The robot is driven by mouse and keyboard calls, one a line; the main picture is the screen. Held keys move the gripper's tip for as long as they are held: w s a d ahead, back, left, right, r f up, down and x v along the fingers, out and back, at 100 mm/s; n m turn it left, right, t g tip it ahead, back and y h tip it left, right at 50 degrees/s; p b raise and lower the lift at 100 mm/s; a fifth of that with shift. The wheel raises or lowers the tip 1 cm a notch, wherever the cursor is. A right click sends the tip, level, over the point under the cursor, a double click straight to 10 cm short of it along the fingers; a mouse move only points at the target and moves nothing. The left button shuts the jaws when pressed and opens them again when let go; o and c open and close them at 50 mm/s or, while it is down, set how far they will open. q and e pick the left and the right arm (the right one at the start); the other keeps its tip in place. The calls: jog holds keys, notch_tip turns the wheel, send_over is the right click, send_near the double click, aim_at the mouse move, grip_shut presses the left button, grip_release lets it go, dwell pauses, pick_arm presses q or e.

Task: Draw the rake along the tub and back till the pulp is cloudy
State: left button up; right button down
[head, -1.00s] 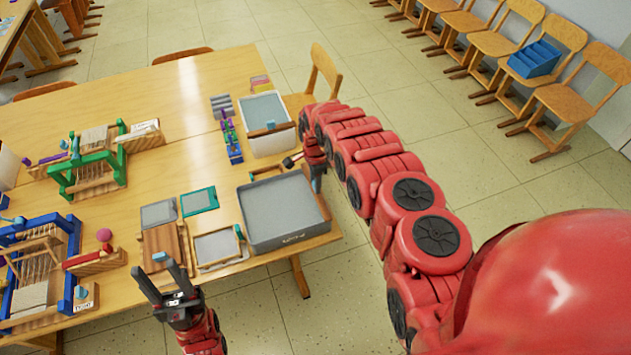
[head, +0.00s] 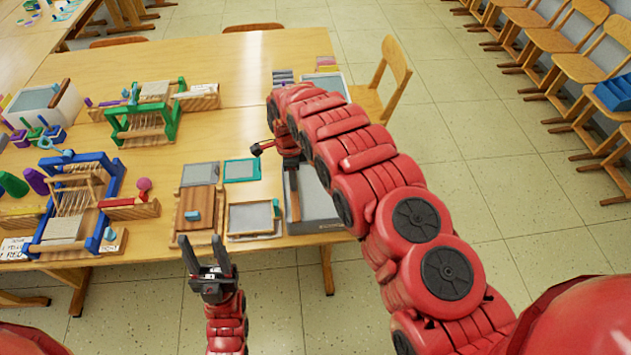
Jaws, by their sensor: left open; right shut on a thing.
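The grey tub (head: 318,228) stands at the table's front right, largely hidden behind my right arm. Grey pulp (head: 312,205) shows in its visible part; I cannot tell how cloudy it is. My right gripper (head: 291,158) is above the tub's left far part, shut on the rake, its fingers partly hidden by the arm. A brown wooden bar of the rake (head: 294,200) shows over the tub's left side; whether it dips into the pulp is unclear. My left gripper (head: 202,246) is open and empty, in front of the table edge.
A framed screen (head: 252,217), a wooden board (head: 197,212) and a teal-framed screen (head: 241,170) lie left of the tub. Green (head: 143,122) and blue (head: 72,205) looms stand further left. A chair (head: 388,84) stands beyond the table's right edge.

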jog(key=shift+a+b, duration=0.3)
jog(key=shift+a, duration=0.6)
jog(key=c, duration=0.8)
grip_release()
jog(key=shift+a, duration=0.1)
jog(key=shift+o, duration=1.4)
notch_tip(320, 180, up, 17)
jog(key=p, duration=0.7)
jog(key=shift+r, duration=0.2)
